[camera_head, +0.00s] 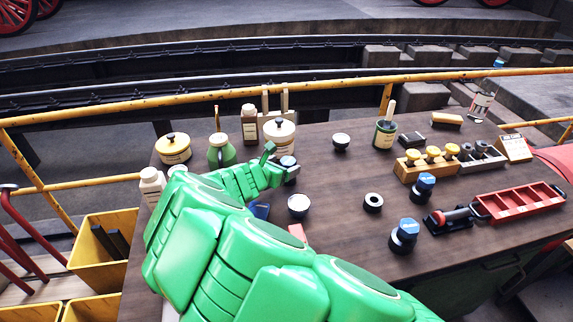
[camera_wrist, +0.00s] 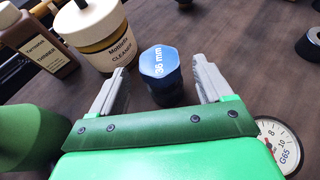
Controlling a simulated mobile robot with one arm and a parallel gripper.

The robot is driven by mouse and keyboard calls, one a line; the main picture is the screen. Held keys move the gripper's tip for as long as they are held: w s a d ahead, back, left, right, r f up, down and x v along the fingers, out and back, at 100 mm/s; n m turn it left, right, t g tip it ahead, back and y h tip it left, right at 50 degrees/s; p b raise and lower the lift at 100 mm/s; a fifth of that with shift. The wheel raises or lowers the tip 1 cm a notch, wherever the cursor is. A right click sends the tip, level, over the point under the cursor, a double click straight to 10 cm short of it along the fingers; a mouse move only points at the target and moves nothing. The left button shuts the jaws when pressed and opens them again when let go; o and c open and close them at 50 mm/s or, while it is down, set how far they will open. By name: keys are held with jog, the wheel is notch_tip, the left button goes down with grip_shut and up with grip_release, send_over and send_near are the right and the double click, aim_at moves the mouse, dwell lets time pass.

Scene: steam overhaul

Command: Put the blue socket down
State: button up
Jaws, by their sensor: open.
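A blue-topped socket marked 36 mm (camera_wrist: 160,62) stands upright on the wooden bench top, its lower part dark. My gripper (camera_wrist: 160,80) is open, with one grey finger on each side of this socket and a visible gap on both sides. In the head view my gripper (camera_head: 281,172) is at the middle of the bench, and the socket (camera_head: 288,161) beside it is partly hidden by it. Two other blue-topped sockets stand further right, one near the wooden block (camera_head: 425,183) and one nearer the front (camera_head: 404,233).
A cleaner tin (camera_wrist: 100,35) and a brown thinner bottle (camera_wrist: 35,40) stand close behind the left finger. A gauge (camera_wrist: 280,142) lies close at right. A dark ring (camera_head: 373,202), a red tray (camera_head: 520,202) and a wooden block with yellow-topped pieces (camera_head: 428,168) occupy the right side.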

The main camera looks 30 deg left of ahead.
jog(key=shift+v, duration=2.1)
